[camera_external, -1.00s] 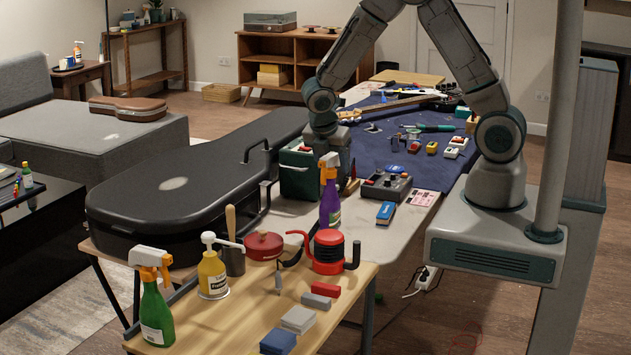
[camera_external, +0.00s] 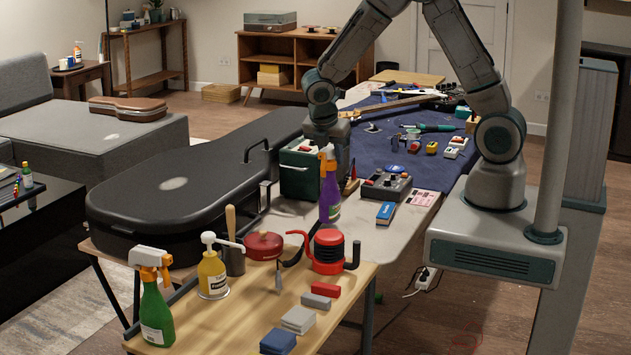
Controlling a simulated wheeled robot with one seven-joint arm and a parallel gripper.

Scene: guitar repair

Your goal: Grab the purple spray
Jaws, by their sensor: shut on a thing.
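The purple spray (camera_external: 330,193) is an upright purple bottle with an orange and white spray head and a pale label. It is near the middle of the view, in front of the light table's dark blue mat. My gripper (camera_external: 328,150) points down at its top and is shut on it around the spray head. The fingers are mostly hidden. The bottle seems slightly raised, but a gap under its base is hard to make out.
A dark green box (camera_external: 300,171) stands close on the left, beside the black guitar case (camera_external: 190,185). A control box (camera_external: 386,186) and blue box (camera_external: 386,212) lie to the right. The wooden table (camera_external: 240,325) in front holds yellow (camera_external: 212,275) and green (camera_external: 156,312) sprays.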

